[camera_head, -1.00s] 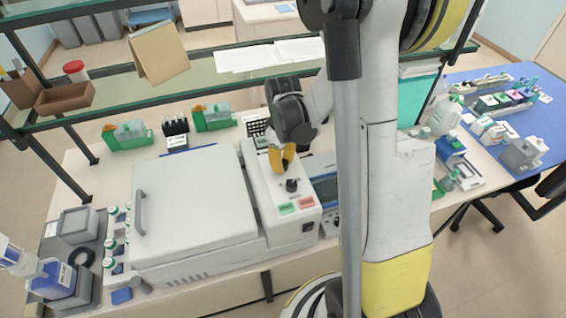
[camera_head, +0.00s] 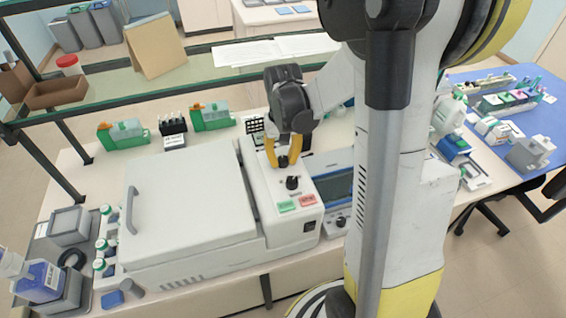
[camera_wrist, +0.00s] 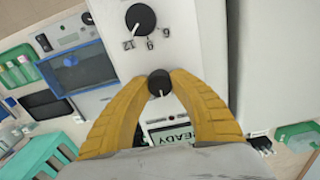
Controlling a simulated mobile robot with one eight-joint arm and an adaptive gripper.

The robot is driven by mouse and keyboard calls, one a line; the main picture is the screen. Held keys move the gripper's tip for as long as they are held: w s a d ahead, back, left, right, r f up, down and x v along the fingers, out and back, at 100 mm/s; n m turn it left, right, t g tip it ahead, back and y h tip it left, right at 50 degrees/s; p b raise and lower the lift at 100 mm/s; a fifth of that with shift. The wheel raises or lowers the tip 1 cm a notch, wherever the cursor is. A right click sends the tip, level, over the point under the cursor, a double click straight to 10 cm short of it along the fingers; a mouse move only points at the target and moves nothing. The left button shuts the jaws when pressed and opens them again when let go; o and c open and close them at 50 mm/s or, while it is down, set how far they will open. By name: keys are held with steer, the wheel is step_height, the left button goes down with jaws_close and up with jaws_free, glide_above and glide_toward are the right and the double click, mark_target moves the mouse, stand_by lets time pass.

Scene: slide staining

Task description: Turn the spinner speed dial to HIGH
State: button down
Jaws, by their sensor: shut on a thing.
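The spinner is a large white machine with a closed lid (camera_head: 185,205) and a raised control panel on its right. My gripper (camera_head: 283,161) has yellow fingers and points down at the panel's far part. In the wrist view my gripper (camera_wrist: 160,84) is closed with its fingertips on either side of a small black dial (camera_wrist: 159,82). I cannot read this dial's labels or setting. A larger black knob (camera_wrist: 141,18) marked 6, 9 and 12 is beside it, also seen in the head view (camera_head: 292,183). A display (camera_wrist: 172,136) reading READY is partly hidden by my fingers.
Green (camera_head: 286,206) and red (camera_head: 307,200) buttons are at the panel's near end. A blue-screened device (camera_head: 335,186) stands close on the right. Green racks (camera_head: 123,133) stand behind the lid. A glass shelf (camera_head: 200,82) crosses above the bench.

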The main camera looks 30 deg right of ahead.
mark_target(283, 159)
steer(key=m+b, duration=0.1)
steer(key=m, duration=0.2)
steer(key=shift+f+m, duration=0.1)
steer(key=shift+m, duration=0.2)
steer(key=shift+m+b, duration=0.6)
steer(key=shift+m, duration=1.2)
steer(key=c, duration=1.1)
jaws_free()
steer(key=shift+o, duration=0.2)
step_height(283, 159, up, 12)
